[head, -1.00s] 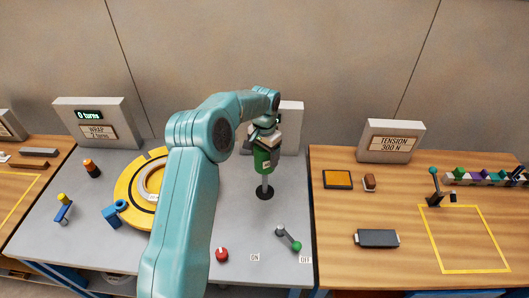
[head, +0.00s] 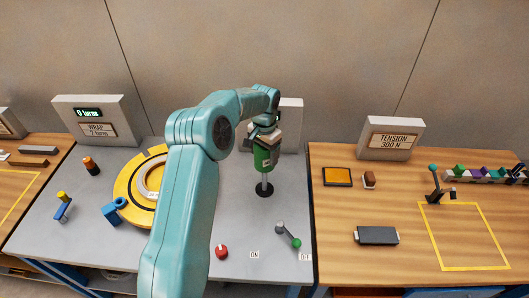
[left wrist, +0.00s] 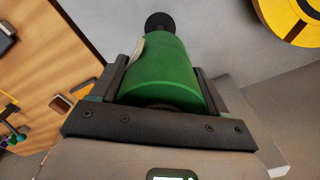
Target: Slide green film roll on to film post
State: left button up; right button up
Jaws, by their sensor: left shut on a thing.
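My left gripper (head: 264,146) is shut on the green film roll (head: 262,161), above the film post (head: 264,182). The post is a thin grey rod standing on a black round base (head: 264,190). Its lower part shows directly below the roll; its top is hidden, so I cannot tell whether the roll is around it or in front of it. In the left wrist view the green roll (left wrist: 165,72) lies between both fingers, a pale label at its side. The black base (left wrist: 161,21) shows beyond the roll's far end. My right gripper is not in view.
A yellow turntable ring (head: 125,188) stands left of my arm, with a blue part (head: 114,212) in front. A red knob (head: 221,252) and a green-tipped lever (head: 288,236) are near the front edge. The grey surface right of the post is clear.

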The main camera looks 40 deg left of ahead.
aim_at(264, 177)
pick_arm(q)
jog(key=shift+f, duration=0.15)
jog(key=shift+f+b, duration=3.05)
jog(key=shift+f, duration=1.3)
jog(key=shift+f+b, duration=1.55)
jog(key=shift+f, duration=0.5)
jog(key=o, duration=1.8)
jog(key=shift+o, duration=0.2)
jog(key=shift+r, duration=0.1)
notch_tip(264, 177, up, 16)
jog(key=shift+r, duration=0.15)
